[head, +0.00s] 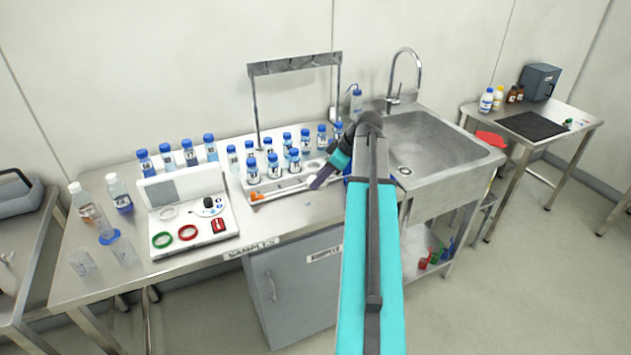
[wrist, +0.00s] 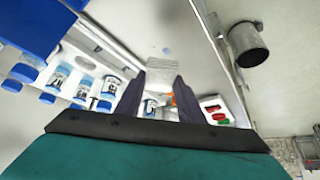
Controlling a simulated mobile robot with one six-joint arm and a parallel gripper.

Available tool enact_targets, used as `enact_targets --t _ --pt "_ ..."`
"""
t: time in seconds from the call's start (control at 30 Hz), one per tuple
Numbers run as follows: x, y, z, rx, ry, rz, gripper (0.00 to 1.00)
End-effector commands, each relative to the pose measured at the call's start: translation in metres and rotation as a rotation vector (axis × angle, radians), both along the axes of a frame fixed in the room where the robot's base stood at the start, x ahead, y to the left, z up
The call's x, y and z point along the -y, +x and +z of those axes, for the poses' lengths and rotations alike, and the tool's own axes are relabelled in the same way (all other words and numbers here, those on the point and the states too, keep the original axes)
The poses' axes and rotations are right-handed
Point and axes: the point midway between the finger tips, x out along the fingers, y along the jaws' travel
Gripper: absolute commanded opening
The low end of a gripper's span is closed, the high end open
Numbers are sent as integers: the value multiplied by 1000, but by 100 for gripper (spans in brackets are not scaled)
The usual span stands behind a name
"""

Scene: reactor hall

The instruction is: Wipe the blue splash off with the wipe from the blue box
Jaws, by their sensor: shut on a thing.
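My gripper (head: 318,181) is over the front of the steel sample bench, beside the rack. In the wrist view its two dark fingers (wrist: 161,82) are close together on a pale, thin piece that looks like the wipe (wrist: 160,72). A small faint blue spot (wrist: 167,49) shows on the bench just beyond the wipe; it may be the blue splash. A large blue block (wrist: 30,25) fills the top left of the wrist view and looks like the blue box.
A rack (head: 285,187) with several blue-capped bottles stands close left of my gripper. A white board (head: 190,215) with red and green rings is further left. The sink (head: 430,145) is to the right. A dark cylinder (wrist: 247,45) shows beyond the bench edge.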

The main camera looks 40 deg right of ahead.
Motion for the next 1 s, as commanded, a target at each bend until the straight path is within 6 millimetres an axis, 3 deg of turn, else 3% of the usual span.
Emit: enact_targets --t 0.27,0.47,1.0 --pt "-4 2 0 0 0 -1 14" --pt "-26 15 0 1 -1 -22 14" --pt "-152 77 8 2 -2 -174 14"
